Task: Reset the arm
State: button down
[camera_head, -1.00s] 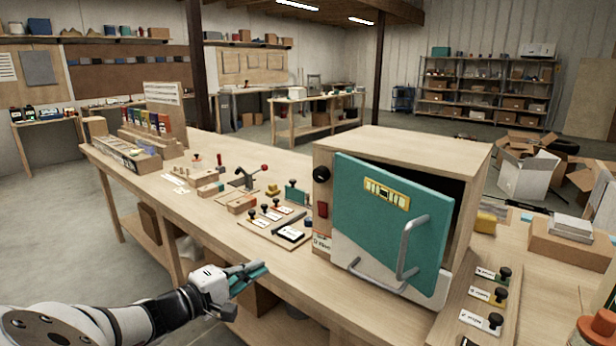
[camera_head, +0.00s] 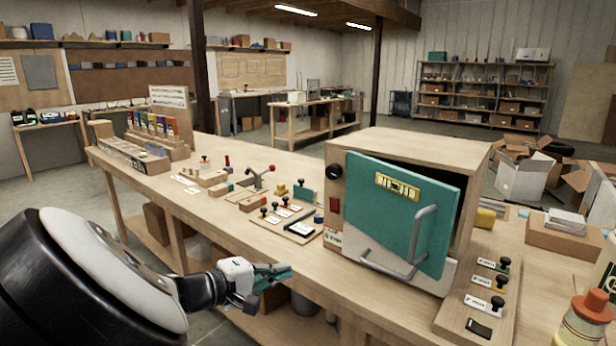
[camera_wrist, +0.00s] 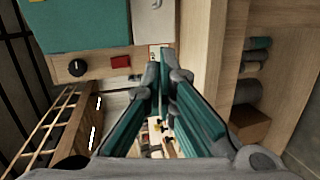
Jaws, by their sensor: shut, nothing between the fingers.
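My gripper (camera_head: 272,276) is in the lower middle of the head view, in front of the long workbench's near edge and below the level of its top. Its teal fingers are shut and empty. In the wrist view my gripper (camera_wrist: 160,75) points toward the bench, with the fingertips close together. My arm comes in from the lower left of the head view, and a large dark and white link fills that corner.
A wooden box (camera_head: 420,148) with a teal door (camera_head: 395,210), slightly ajar, stands on the workbench (camera_head: 250,165). Boards with black-knobbed stamps lie beside it. An orange-capped bottle (camera_head: 588,320) stands at lower right. The floor at left is clear.

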jog(key=s+d+r+m+g+y, duration=0.3)
jog(key=s+d+g, duration=0.15)
jog(key=d, duration=0.55)
jog(key=s+d+r+m+g+y, duration=0.2)
jog(key=s+d+r+m+g, duration=0.3)
jog(key=d, duration=0.6)
jog(key=s+d+r+t+y, duration=0.1)
jog(key=s+d+r+y, duration=0.1)
jog(key=s, duration=0.9)
jog(key=s+d+r+t+y, duration=0.2)
jog(key=s+y, duration=0.2)
jog(key=s, duration=0.7)
jog(key=shift+d+m, duration=0.3)
jog(key=shift+w+t, duration=0.1)
jog(key=shift+t, duration=0.15)
